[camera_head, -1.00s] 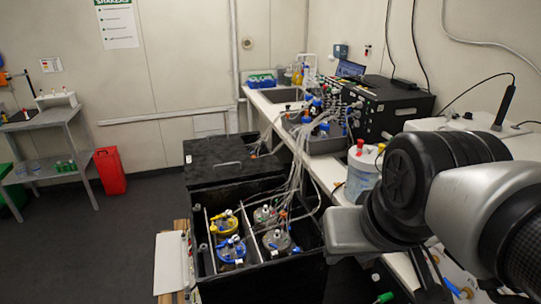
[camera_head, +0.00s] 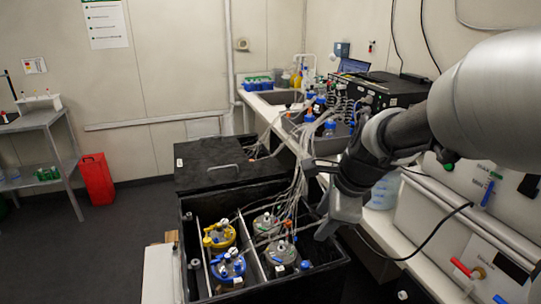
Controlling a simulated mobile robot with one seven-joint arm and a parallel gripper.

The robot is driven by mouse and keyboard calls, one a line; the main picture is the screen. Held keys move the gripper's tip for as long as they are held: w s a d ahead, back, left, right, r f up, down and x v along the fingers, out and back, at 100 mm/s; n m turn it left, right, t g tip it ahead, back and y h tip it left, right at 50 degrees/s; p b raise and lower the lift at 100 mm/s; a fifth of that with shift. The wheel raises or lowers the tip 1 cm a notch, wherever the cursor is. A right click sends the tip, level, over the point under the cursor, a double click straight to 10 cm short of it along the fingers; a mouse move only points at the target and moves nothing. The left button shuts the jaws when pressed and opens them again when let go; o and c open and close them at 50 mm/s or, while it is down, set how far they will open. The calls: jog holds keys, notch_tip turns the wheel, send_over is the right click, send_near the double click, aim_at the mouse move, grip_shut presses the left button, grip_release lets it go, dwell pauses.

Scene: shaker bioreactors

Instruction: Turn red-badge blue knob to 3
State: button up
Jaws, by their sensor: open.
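I cannot make out for certain a blue knob with a red badge or any number scale. On the white panel at the lower right, a red handle (camera_head: 460,268) shows. Blue parts show near it: a blue handle (camera_head: 488,193) higher up and a small blue piece (camera_head: 500,298) at the bottom edge. In the black shaker box, a vessel with a blue lid (camera_head: 228,266) stands in front of one with a yellow lid (camera_head: 219,235). My gripper (camera_head: 328,228) is open and empty, hanging over the box's right side, left of the panel; its fingertips are small and unclear.
The black shaker box (camera_head: 312,283) also holds clear vessels with tubes. A closed black lid (camera_head: 210,160) lies behind it. A bench with a sink (camera_head: 285,97) and a black instrument (camera_head: 385,88) runs along the wall. A black cable (camera_head: 425,245) crosses before the panel.

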aim_at(305, 264)
jog(key=w+f+m+b, duration=0.3)
jog(key=w+f+m, duration=0.1)
jog(key=f, duration=0.6)
jog(key=w+f+m+b, duration=0.3)
jog(key=w+f, duration=0.3)
jog(key=f, duration=0.5)
jog(key=w+f+m+b, duration=0.3)
jog(key=w+f+m, duration=0.2)
jog(key=f, duration=0.6)
jog(key=shift+w+d+f+m, duration=0.25)
jog(key=shift+w+d+m, duration=0.05)
jog(key=shift+w+d, duration=0.15)
jog(key=shift+h, duration=0.3)
grip_shut()
